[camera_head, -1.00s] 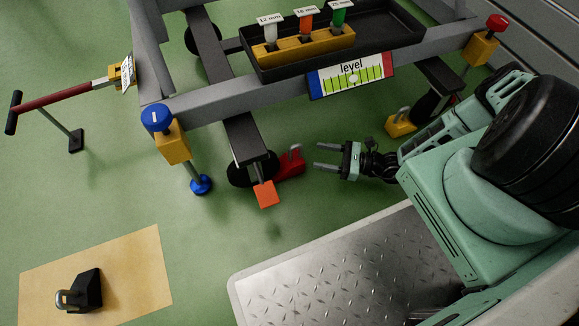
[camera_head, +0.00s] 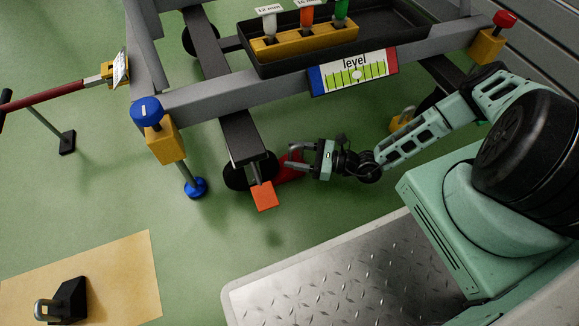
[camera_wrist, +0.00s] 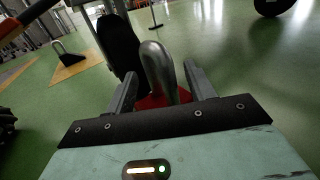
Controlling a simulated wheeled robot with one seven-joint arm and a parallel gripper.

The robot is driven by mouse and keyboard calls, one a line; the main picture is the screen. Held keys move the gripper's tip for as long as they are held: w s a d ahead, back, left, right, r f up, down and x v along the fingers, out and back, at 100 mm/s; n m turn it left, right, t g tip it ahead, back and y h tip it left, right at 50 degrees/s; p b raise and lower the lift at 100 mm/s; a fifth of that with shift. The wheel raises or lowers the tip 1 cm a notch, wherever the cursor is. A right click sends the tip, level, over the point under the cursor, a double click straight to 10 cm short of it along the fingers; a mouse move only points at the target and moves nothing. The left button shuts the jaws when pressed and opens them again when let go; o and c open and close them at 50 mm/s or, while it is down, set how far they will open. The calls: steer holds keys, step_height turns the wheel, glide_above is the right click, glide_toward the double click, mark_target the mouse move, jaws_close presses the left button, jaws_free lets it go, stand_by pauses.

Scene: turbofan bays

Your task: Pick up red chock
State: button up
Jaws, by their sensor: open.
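The red chock (camera_head: 289,169) lies on the green floor against the black caster wheel under the grey stand. My gripper (camera_head: 291,158) reaches in from the right, with its open fingers at the chock's upright metal handle. In the wrist view, the silver handle loop of the chock (camera_wrist: 157,72) stands between the two fingers of my gripper (camera_wrist: 157,88), and a little of the red body shows below it. The fingers stand apart on either side of the handle. Most of the chock's body is hidden by the gripper.
An orange pedal (camera_head: 264,196) sticks out in front of the caster. A blue-knobbed leveling jack (camera_head: 166,145) stands to the left. A yellow chock (camera_head: 401,122) is behind my arm. A black chock (camera_head: 68,300) rests on a tan mat (camera_head: 130,270). Floor in front is clear.

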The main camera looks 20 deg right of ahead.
jaws_close()
steer(key=shift+r, duration=0.1)
